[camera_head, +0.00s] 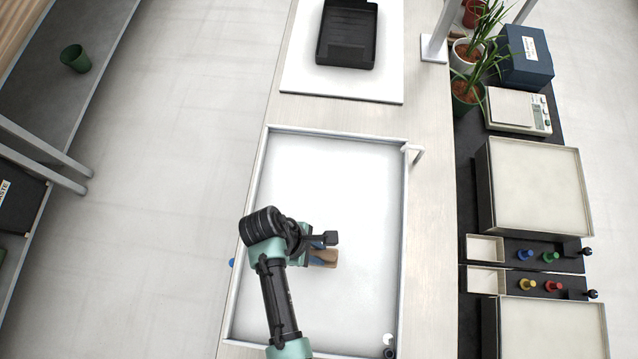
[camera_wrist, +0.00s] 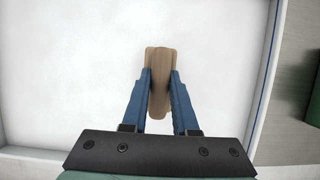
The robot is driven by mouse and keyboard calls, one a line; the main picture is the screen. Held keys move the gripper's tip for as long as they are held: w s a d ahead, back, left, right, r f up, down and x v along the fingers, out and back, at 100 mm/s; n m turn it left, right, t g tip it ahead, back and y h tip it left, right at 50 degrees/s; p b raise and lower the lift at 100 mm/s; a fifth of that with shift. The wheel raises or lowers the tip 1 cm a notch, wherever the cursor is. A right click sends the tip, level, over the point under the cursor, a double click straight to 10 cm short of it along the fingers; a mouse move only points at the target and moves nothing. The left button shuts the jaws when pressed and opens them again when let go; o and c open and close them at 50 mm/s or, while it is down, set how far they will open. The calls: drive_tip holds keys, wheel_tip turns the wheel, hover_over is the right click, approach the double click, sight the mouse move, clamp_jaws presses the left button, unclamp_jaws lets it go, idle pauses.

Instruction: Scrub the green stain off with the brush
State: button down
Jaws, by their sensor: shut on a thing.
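The brush (camera_wrist: 160,62) has a tan wooden body and sits between the two blue fingers of my gripper (camera_wrist: 160,90) in the wrist view. My gripper is shut on it. In the head view the brush (camera_head: 326,257) shows beside my gripper (camera_head: 312,252), over the white tray (camera_head: 340,170). The brush's underside is hidden, and I cannot tell whether it touches the tray floor. No green stain shows on the visible tray floor in either view; the area under my arm and the brush is hidden.
A black bin (camera_head: 347,35) stands on a white board behind the tray. The tray has raised walls and a faucet-like fitting (camera_head: 413,151) at its right edge. To the right are a scale (camera_head: 517,108), potted plants and a blue box (camera_head: 526,57). A green pot (camera_head: 76,58) sits far left.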

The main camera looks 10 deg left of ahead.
drive_tip(key=shift+r+p, duration=2.2)
drive_tip(key=shift+r, duration=0.2)
